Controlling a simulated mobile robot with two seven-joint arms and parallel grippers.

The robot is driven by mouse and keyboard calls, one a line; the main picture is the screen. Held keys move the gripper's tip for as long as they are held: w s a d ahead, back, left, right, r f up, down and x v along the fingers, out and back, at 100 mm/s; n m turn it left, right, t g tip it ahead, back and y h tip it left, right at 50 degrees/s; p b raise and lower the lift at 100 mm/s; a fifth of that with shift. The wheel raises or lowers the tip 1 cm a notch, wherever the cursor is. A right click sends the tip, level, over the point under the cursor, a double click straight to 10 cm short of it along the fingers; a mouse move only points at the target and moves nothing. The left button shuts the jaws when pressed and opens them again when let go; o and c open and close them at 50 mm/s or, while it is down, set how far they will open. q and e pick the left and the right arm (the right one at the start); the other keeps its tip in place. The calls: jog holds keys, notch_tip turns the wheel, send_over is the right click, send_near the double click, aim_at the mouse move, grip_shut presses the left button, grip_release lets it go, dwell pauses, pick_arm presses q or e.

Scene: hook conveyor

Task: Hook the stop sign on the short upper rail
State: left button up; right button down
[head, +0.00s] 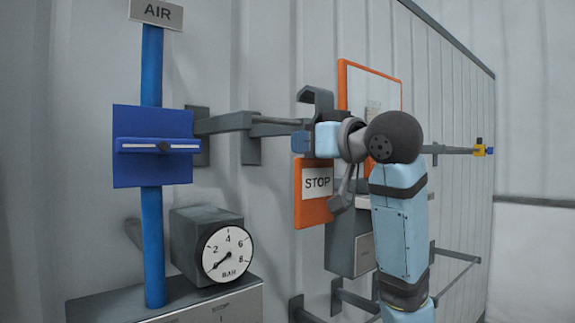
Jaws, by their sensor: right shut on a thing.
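The stop sign (309,208) is an orange plate with a white STOP label, and it hangs upright near the middle of the head view. Its grey hook (318,97) rises above it and curves over at the top. My right gripper (306,141) is shut on the sign between the hook and the label. A grey rail (228,123) runs from a wall bracket at the left toward the hook. The hook's top is above the rail's line, but I cannot tell whether it is around the rail. My gripper and arm hide part of the sign and rail. My left gripper is not in view.
A blue pipe with a blue plate (153,174) and a pressure gauge (228,254) stand at the left. An orange-framed board (390,90) is behind my right arm. A rail end with yellow (479,148) and lower rails (455,256) are at the right.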

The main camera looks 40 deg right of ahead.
pick_arm(q)
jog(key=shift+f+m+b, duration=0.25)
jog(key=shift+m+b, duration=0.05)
jog(key=shift+b, duration=0.45)
pick_arm(e)
jog(key=w+f, duration=0.3)
jog(key=w, duration=0.6)
jog(key=shift+w+a, duration=0.3)
jog(key=shift+w, duration=0.05)
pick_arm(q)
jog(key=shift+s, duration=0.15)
pick_arm(e)
jog(key=shift+f, duration=0.1)
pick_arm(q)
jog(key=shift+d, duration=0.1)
pick_arm(e)
jog(key=c, duration=0.9)
grip_release()
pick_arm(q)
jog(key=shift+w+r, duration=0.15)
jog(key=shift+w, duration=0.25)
